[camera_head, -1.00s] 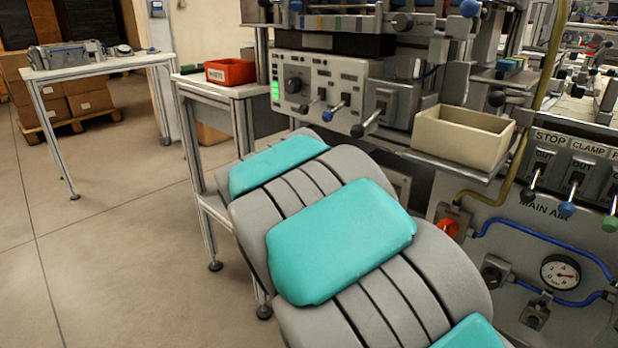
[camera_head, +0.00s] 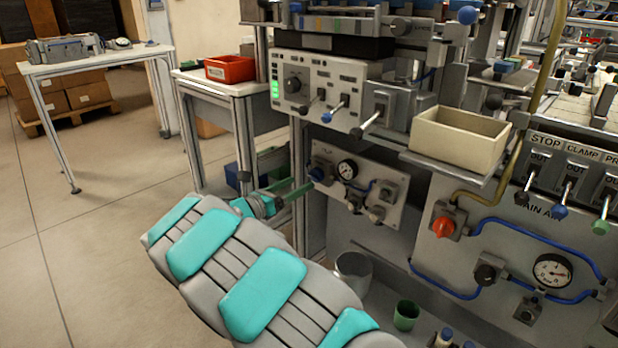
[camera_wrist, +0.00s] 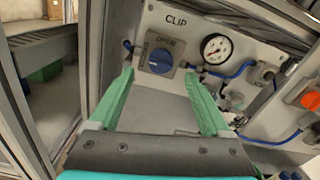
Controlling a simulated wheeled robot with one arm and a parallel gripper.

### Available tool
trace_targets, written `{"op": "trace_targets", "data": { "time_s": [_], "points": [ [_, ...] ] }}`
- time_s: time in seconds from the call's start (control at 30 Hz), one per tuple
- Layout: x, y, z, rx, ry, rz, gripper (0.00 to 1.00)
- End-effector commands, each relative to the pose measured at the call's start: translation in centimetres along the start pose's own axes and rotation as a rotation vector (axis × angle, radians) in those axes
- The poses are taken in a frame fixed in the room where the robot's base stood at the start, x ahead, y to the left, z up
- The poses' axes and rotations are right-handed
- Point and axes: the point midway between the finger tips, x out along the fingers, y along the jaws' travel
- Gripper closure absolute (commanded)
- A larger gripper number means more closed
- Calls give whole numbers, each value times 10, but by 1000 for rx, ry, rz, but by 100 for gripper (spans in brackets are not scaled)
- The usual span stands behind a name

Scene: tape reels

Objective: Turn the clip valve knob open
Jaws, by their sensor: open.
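The clip valve knob (camera_wrist: 160,60) is blue and sits on a grey square plate marked OPEN, under the CLIP label, in the wrist view. In the head view the blue knob (camera_head: 318,174) is small at the left of its grey panel (camera_head: 373,211). My gripper (camera_wrist: 158,75) is open, its two green fingers reaching towards the panel on either side of the knob in the picture. Nothing is between the fingers, and they look short of the knob. In the head view my gripper (camera_head: 304,188) is just left of the panel. The knob's exact angle is hard to read.
A gauge (camera_head: 347,170) and blue hose sit right of the knob. An orange-red main air knob (camera_head: 443,227) is on the panel further right. A beige bin (camera_head: 459,139) juts out above. A grey bucket (camera_head: 353,270) and green cup (camera_head: 405,315) stand below.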

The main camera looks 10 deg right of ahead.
Motion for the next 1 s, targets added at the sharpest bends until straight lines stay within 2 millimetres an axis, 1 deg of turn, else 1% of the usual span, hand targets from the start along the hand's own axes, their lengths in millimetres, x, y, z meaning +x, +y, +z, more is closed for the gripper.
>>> {"op": "trace_targets", "data": {
  "time_s": [0.03, 0.1, 0.2, 0.3, 0.43, 0.7, 0.77, 1.0],
  "points": [
    [10, -1, 0, 0, 1, -4, 19],
    [21, -1, 0, 0, 2, -3, 19],
    [35, -1, 0, 1, 3, -3, 19],
    [45, -1, 0, 1, 3, -1, 19],
    [53, -1, 0, 2, 3, -1, 19],
    [54, -1, 0, 2, 2, -1, 19],
    [54, -1, 0, 2, 2, -1, 24],
    [54, -1, 0, 2, 2, -1, 51]
  ]
}}
